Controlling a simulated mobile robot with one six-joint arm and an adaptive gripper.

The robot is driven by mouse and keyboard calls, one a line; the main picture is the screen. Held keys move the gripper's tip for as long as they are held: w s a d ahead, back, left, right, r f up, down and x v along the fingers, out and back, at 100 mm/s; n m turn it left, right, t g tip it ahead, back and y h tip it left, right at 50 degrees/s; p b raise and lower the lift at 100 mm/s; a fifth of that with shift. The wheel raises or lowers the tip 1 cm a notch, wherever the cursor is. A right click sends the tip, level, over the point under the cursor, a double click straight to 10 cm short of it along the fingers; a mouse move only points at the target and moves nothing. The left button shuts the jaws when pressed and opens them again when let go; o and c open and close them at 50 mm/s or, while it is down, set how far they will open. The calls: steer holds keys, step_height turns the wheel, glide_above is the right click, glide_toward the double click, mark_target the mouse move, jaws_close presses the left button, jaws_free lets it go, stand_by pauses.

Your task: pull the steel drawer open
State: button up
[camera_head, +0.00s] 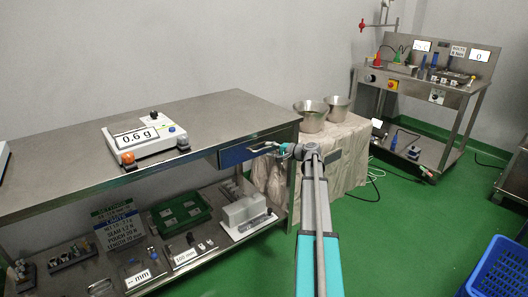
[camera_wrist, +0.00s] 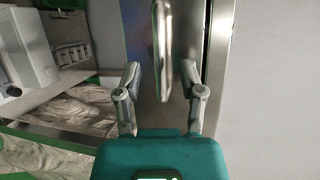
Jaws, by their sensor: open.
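The steel drawer (camera_head: 234,156) is under the right end of the steel table, its front reflecting blue in the head view. It looks shut, its front about level with the table edge. In the wrist view its steel front (camera_wrist: 182,30) fills the middle, with a bar handle (camera_wrist: 162,55) running up the picture. My gripper (camera_head: 268,148) is at the right part of the drawer front. In the wrist view my gripper (camera_wrist: 161,75) is open, one finger on each side of the handle, with gaps visible. Whether the fingertips reach past the bar is unclear.
A scale (camera_head: 145,140) reading 0.6 g stands on the table (camera_head: 215,108). Below, a shelf holds a green crate (camera_head: 181,213) and a white device (camera_head: 246,213). Two metal bowls (camera_head: 311,117) stand on a cloth-covered stand (camera_head: 345,150) at right. Green floor (camera_head: 400,240) is free in front.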

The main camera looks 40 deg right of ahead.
mark_target(264, 149)
steer(key=shift+x, duration=1.55)
jaws_close()
